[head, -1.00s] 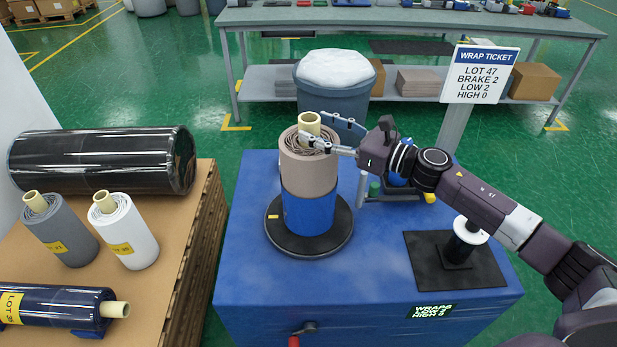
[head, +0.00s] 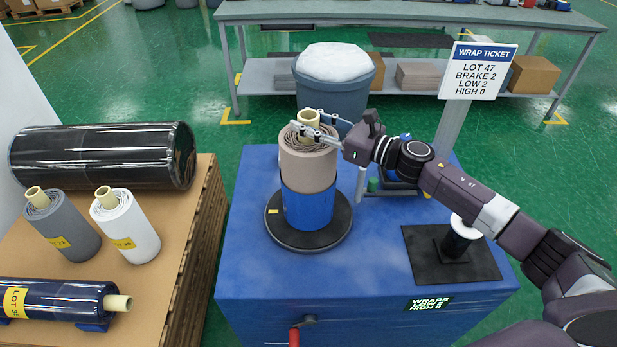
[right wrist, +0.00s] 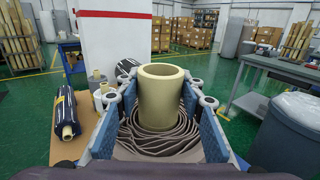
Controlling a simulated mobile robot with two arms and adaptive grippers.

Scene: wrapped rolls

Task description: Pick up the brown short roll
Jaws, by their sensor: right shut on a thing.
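The brown short roll (head: 307,167), with loose, wrinkled wrap on top and a cream core (head: 310,120), stands upright on a blue cylinder (head: 309,208) on the black round turntable (head: 275,238). My right gripper (head: 312,127) reaches in from the right and is shut on the roll at its core. In the right wrist view the core (right wrist: 162,95) stands between the two blue-padded fingers, with the wrinkled brown wrap (right wrist: 160,140) below. My left gripper is not in view.
A pallet at left holds a black roll (head: 100,157), a grey roll (head: 62,225), a white roll (head: 126,226) and a dark blue roll (head: 55,301). A grey bin (head: 333,98) stands behind the blue machine (head: 365,290). A ticket sign (head: 478,70) rises at right.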

